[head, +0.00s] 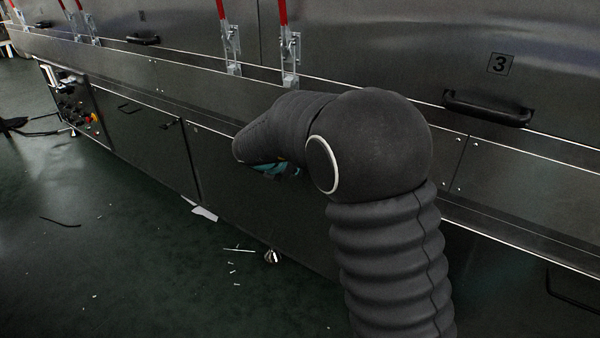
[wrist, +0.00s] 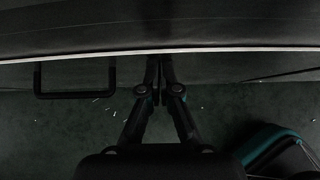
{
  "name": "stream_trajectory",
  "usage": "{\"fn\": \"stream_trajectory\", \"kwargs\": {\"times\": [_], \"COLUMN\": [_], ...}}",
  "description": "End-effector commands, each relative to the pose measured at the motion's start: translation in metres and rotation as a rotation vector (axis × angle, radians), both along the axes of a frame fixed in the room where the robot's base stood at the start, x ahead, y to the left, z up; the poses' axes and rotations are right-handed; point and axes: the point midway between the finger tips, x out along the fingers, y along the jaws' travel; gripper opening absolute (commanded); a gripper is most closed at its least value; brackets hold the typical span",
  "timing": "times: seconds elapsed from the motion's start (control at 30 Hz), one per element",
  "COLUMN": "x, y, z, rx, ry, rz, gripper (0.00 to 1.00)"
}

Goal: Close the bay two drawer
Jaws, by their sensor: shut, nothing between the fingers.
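In the head view the dark steel lower panels (head: 225,170) of the dryer run along its side. No "2" label shows, and my arm covers part of the middle bays, so I cannot tell which lower front is the bay two drawer or how far it stands open. In the wrist view a black bar handle (wrist: 75,94) sticks out from a lower front, left of my gripper (wrist: 160,72). My gripper is shut and empty, its fingertips close to the steel front below a pale edge. Whether they touch it I cannot tell. The head view hides the fingers behind my arm.
A door marked 3 (head: 500,64) with a black handle (head: 487,108) is at upper right. Red-handled clamps (head: 230,45) line the doors. A control panel (head: 78,105) is at left. The green floor (head: 110,240) is open, with scattered scraps.

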Motion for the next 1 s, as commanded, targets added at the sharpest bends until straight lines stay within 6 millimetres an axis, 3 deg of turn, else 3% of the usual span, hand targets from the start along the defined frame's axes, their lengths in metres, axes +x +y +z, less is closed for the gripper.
{"fn": "stream_trajectory", "kwargs": {"times": [0.53,0.77,1.0], "x": [0.004,-0.019,-0.049], "y": [0.002,0.023,0.048], "z": [0.002,0.001,0.041], "rx": [-0.004,-0.004,-0.001], "ry": [-0.007,-0.002,-0.002], "rz": [0.008,0.005,0.009], "gripper": [0.00,0.00,0.00]}}
